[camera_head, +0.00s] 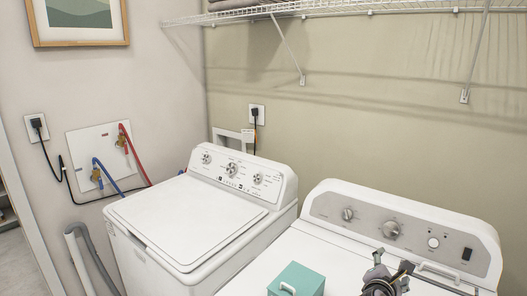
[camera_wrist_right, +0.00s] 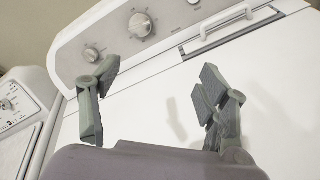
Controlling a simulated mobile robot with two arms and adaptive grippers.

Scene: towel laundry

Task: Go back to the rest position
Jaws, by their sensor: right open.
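My right gripper (camera_head: 391,265) is at the bottom edge of the head view, over the top of the right white machine (camera_head: 290,247). In the right wrist view the same gripper (camera_wrist_right: 153,95) has its two grey fingers spread wide, with nothing between them. Beyond the fingers are the machine's white top and its control panel (camera_wrist_right: 120,35). My left gripper is in neither view.
A teal box (camera_head: 296,279) with a white handle sits on the right machine, left of my right gripper. A white washer (camera_head: 190,215) with its lid shut stands to the left. A wire shelf (camera_head: 330,8) holding folded grey cloth (camera_head: 240,4) runs along the wall above.

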